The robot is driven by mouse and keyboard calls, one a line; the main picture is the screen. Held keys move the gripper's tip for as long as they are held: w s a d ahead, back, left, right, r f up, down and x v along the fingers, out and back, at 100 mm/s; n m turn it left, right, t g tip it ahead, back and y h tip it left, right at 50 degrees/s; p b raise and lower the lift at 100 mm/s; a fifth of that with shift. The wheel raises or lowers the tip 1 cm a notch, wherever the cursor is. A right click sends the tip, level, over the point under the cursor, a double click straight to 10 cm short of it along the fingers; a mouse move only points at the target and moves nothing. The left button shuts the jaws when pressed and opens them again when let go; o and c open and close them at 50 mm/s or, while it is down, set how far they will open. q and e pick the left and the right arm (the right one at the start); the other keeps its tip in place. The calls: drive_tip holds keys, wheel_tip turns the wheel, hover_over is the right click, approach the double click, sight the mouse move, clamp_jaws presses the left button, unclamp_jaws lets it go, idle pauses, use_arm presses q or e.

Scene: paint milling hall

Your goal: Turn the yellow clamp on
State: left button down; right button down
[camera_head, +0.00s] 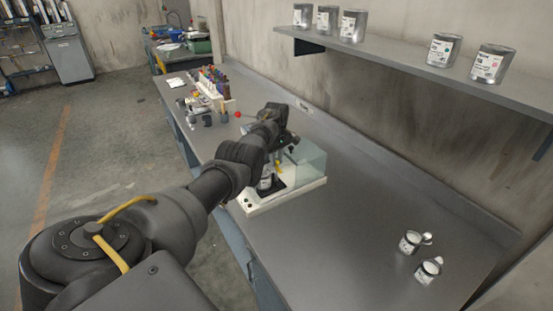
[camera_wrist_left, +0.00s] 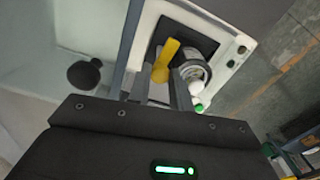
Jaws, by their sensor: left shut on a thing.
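The yellow clamp (camera_head: 281,168) is a short lever on a small white-based machine (camera_head: 290,200) on the bench, partly hidden by my left arm. In the left wrist view the yellow clamp (camera_wrist_left: 165,58) lies between the fingers of my left gripper (camera_wrist_left: 160,84). The gripper is shut on the clamp. A small metal can (camera_head: 265,182) stands on the machine's black plate beside the clamp; it also shows in the left wrist view (camera_wrist_left: 194,70). My left gripper (camera_head: 283,148) is over the machine in the head view, its fingertips mostly hidden. My right gripper is out of view.
A clear guard (camera_head: 308,160) stands at the machine's right side. A red knob (camera_head: 237,114) shows behind my arm. Two small open cups (camera_head: 428,269) are at the bench's near right. Colored bottles (camera_head: 212,85) stand at the far end. A shelf (camera_head: 400,57) holds several cans.

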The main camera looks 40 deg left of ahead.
use_arm(q)
drive_tip(key=m+p, duration=0.1)
drive_tip(key=m, duration=0.4)
drive_tip(key=shift+r, duration=0.1)
drive_tip(key=m, duration=0.4)
drive_tip(key=shift+m, duration=0.3)
drive_tip(key=m, duration=0.3)
drive_tip(key=shift+m, duration=0.3)
drive_tip(key=shift+m+b, duration=0.4)
drive_tip(key=shift+m, duration=1.5)
drive_tip(key=c, duration=1.5)
unclamp_jaws()
drive_tip(key=shift+c, duration=0.2)
